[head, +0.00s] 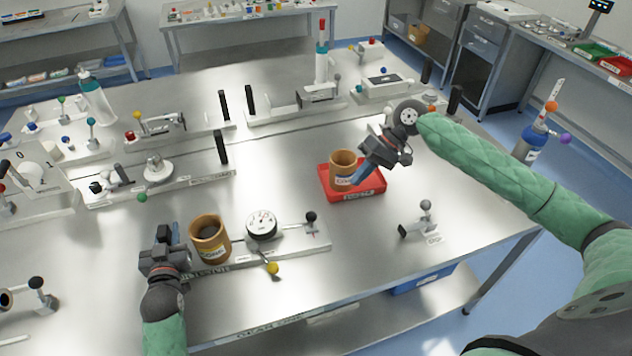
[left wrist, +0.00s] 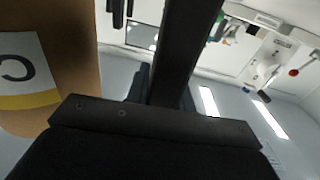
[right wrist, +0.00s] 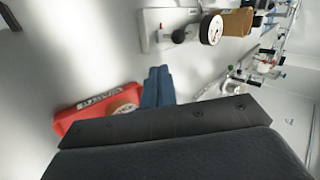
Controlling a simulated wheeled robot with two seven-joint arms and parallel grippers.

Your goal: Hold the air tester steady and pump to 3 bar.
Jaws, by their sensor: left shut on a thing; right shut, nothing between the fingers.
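The air tester (head: 318,243) is a flat plate at the front of the bench, with a round white gauge (head: 262,224), a black knob (head: 310,216) at its right end and a yellow ball lever (head: 272,268). The gauge also shows in the right wrist view (right wrist: 211,30); its reading is too small to tell. My left gripper (head: 172,236) is shut on the dark upright handle at the tester's left end, which the fingers mostly hide. My right gripper (head: 360,176) is shut and empty, its blue fingers beside a tan cup (head: 343,163) above the red tray (head: 355,194).
Another tan cup (head: 210,240) stands close to my left gripper, between it and the gauge; it fills the left of the left wrist view (left wrist: 40,75). A small fixture with a grey knob (head: 425,215) stands to the right. Bare bench lies between the tester and the tray.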

